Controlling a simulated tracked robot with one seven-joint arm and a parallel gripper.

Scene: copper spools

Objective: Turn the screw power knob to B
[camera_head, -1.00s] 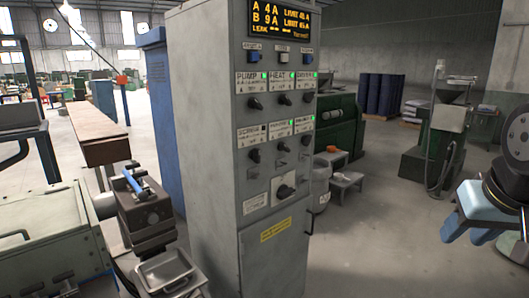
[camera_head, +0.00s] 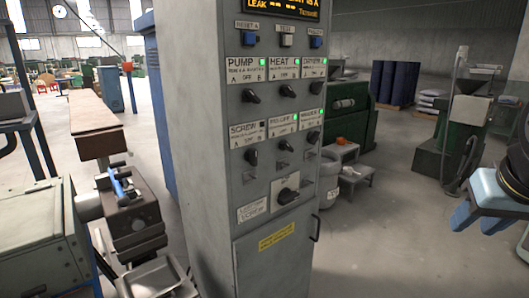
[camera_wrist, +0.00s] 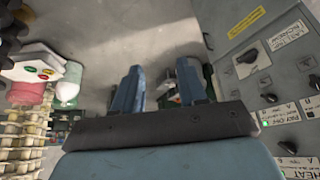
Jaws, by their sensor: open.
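A grey control cabinet (camera_head: 215,190) stands in the middle of the head view, with two rows of black knobs. The screw knob (camera_head: 251,157) is at the left of the lower row, under the SCREW plate (camera_head: 248,133). Its lamp is dark, and its exact pointing is too small to tell. My gripper (camera_head: 472,222) is at the right edge of the head view, open and empty, well apart from the cabinet. In the wrist view my gripper (camera_wrist: 159,88) has its two blue fingers spread, with the cabinet front (camera_wrist: 235,25) tilted at the right. I cannot pick out the screw knob there.
Neighbouring knobs sit close by: the pump knob (camera_head: 250,96) above and the haul-off knob (camera_head: 283,147) to the right. A larger selector (camera_head: 287,196) is below. A grey step stool (camera_head: 345,168) stands right of the cabinet. Open floor (camera_head: 400,235) lies between cabinet and gripper.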

